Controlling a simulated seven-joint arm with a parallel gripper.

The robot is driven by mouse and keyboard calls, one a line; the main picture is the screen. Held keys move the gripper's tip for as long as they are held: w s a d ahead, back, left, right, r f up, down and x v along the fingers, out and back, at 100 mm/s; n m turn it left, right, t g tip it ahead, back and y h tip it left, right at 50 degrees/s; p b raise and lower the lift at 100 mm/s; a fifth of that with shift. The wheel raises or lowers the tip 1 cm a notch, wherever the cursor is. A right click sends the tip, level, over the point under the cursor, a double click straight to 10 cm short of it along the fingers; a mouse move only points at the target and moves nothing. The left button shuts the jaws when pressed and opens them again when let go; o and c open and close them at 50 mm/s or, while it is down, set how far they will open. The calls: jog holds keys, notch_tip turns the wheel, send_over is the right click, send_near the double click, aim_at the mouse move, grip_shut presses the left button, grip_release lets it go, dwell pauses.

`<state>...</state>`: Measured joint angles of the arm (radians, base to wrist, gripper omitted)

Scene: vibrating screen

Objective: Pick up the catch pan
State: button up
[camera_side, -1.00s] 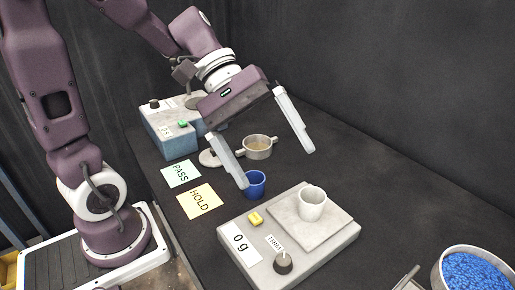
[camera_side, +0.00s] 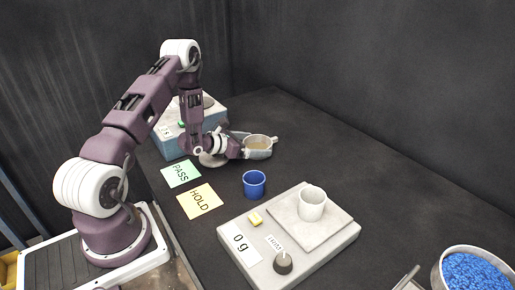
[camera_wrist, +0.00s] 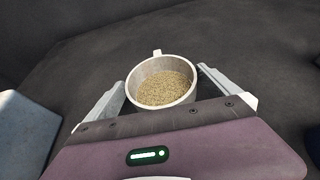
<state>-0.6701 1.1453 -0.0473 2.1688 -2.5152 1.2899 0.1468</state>
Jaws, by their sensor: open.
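The catch pan (camera_side: 258,142) appears to be the round, pale metal pan with small side handles at the back of the table, beside the blue machine. It also shows in the wrist view (camera_wrist: 161,103), with tan grains inside and one handle at its far rim. My gripper (camera_side: 247,146) is low at the pan, reaching in from the left. In the wrist view my gripper (camera_wrist: 160,82) is open, with one finger on each side of the pan. I cannot tell whether either finger touches the wall. The near handle is hidden behind my gripper's body.
PASS (camera_side: 181,173) and HOLD (camera_side: 199,201) cards, a blue cup (camera_side: 254,184) and a scale (camera_side: 300,258) bearing a white cup (camera_side: 312,204) lie nearer. A bowl of blue pellets (camera_side: 473,272) is far right.

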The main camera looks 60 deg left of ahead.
jog(key=shift+x, duration=0.8)
jog(key=c, duration=1.2)
notch_tip(320, 180, up, 10)
jog(key=w+d+r+m+g+h, duration=0.1)
jog(key=w+d+r+m+h, duration=0.2)
jog(key=d, duration=0.4)
jog(key=w+d+r+m+g+h, duration=0.1)
jog(key=w+d+m+h, duration=0.25)
jog(key=d, duration=0.35)
jog(key=s+d+m+g+h, duration=0.2)
jog(key=d+m+g, duration=0.2)
jog(key=d, duration=0.2)
jog(key=s+d+m+g+h, duration=0.2)
jog(key=d+m+g, duration=0.1)
jog(key=d, duration=0.4)
jog(key=s+d+m+g+h, duration=0.2)
jog(key=d+m+g, duration=0.2)
jog(key=d, duration=0.3)
jog(key=shift+s+m+g+h, duration=0.2)
jog(key=shift+m+g+h, duration=0.15)
jog(key=shift+m, duration=0.2)
